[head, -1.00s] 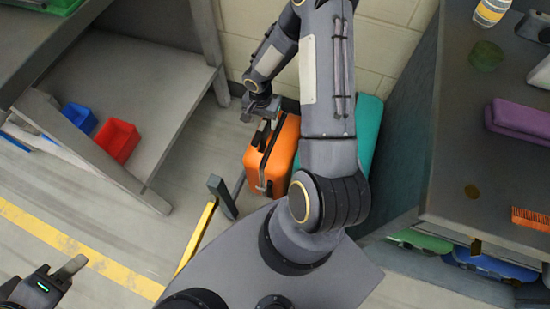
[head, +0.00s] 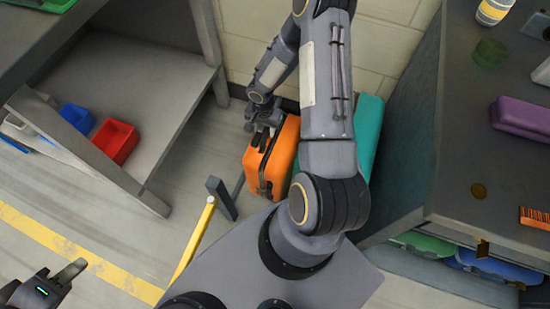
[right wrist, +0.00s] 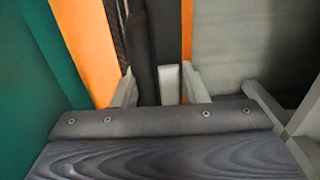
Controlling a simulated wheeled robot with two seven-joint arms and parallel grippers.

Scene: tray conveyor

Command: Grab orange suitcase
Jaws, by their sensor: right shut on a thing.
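The orange suitcase (head: 282,148) stands upright on the floor near the wall, with a dark band and handle along its top. My right gripper (head: 264,120) is at its top handle. In the right wrist view, the fingers of the right gripper (right wrist: 160,88) are on either side of the dark handle (right wrist: 145,60), with the orange shell (right wrist: 84,45) beyond; they are shut on it. Part of the suitcase is hidden by my right arm. My left gripper (head: 62,275) is at the lower left, far from the suitcase; its finger gap is not clear.
A teal suitcase (head: 367,125) stands right beside the orange one, partly behind my arm. A yellow bar with a dark post (head: 221,198) is in front. A shelf with red (head: 116,141) and blue bins is left; a dark counter (head: 455,150) is right. Floor at left is open.

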